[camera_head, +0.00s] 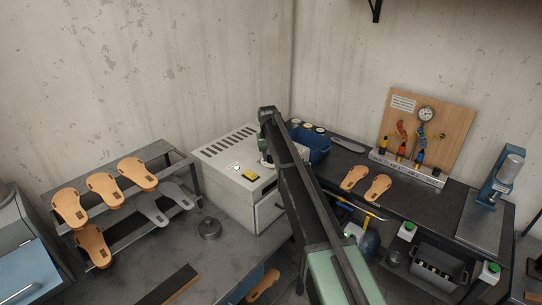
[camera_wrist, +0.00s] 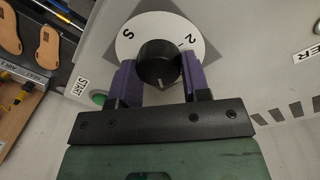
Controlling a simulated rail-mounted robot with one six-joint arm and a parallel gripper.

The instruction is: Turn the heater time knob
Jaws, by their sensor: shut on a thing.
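The heater (camera_head: 238,178) is a light grey box with a slotted top, on the bench in the head view. In the wrist view, its black time knob (camera_wrist: 158,62) sits on a white dial (camera_wrist: 134,30) with the marks "S" and "2" showing. My gripper (camera_wrist: 159,78) has its purple-padded fingers on both sides of the knob and is shut on it. A white pointer line on the knob points toward my gripper's palm. In the head view my arm hides the knob and the gripper's fingertips.
A green button (camera_wrist: 98,98) beside a START label is close to the left finger. A shelf rack (camera_head: 150,208) with several tan sandal soles stands left of the heater. A blue bin (camera_head: 314,146) and a dark workbench (camera_head: 337,165) with two soles are to the right.

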